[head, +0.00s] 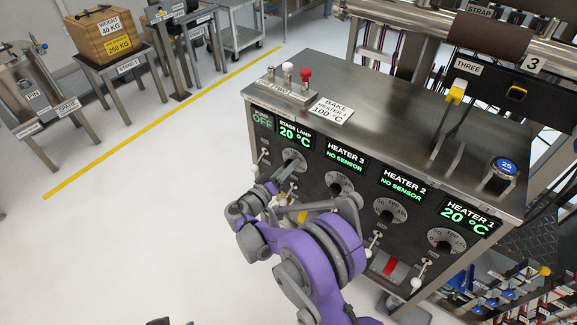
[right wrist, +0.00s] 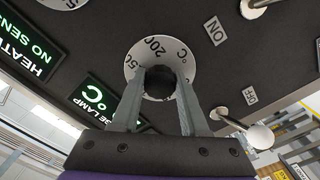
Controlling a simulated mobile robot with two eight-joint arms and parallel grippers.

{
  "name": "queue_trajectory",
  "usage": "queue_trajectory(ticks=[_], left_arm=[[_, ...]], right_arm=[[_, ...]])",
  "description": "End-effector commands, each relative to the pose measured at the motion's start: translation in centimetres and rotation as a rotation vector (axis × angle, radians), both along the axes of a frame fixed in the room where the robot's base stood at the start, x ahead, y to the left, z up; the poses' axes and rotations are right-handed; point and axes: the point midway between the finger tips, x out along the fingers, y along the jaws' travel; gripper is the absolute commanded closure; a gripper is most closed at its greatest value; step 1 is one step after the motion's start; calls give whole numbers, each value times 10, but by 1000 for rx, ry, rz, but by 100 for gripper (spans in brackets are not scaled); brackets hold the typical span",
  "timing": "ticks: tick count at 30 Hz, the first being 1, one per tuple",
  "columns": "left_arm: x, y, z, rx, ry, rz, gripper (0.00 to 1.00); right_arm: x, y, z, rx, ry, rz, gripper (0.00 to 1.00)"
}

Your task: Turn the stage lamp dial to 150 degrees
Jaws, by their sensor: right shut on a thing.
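The stage lamp dial (head: 295,157) is on the sloping front of the steel console, under a display (head: 294,132) that reads STAGE LAMP 20 °C. My right gripper (head: 286,172) reaches up to it from below. In the right wrist view, the two grey fingers (right wrist: 160,88) stand on either side of the dial's dark knob and are shut on it. The dial's pale ring (right wrist: 136,67) shows around the knob with the marks 200 and °C and part of a number ending in 50. The pointer is hidden.
Heater 3 (head: 339,181), heater 2 (head: 389,208) and heater 1 (head: 446,239) dials sit to the right. Toggle levers (head: 264,157) stick out close by. A sign (head: 331,109) on the console top reads BAKE 100 °C.

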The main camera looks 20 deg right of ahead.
Motion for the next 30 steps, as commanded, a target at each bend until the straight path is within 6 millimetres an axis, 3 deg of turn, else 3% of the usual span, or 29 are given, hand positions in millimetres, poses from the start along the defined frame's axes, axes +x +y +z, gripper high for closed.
queue_trajectory(ticks=[24, 25, 29, 30], left_arm=[[0, 0, 2, 0, -1, 0, 50], [0, 0, 2, 0, -1, 0, 50], [0, 0, 2, 0, -1, 0, 50], [0, 0, 2, 0, -1, 0, 50]], right_arm=[[0, 0, 0, 74, -93, 1, 100], [0, 0, 0, 74, -93, 1, 51], [0, 0, 0, 73, -94, 0, 27], [0, 0, 0, 73, -94, 0, 26]])
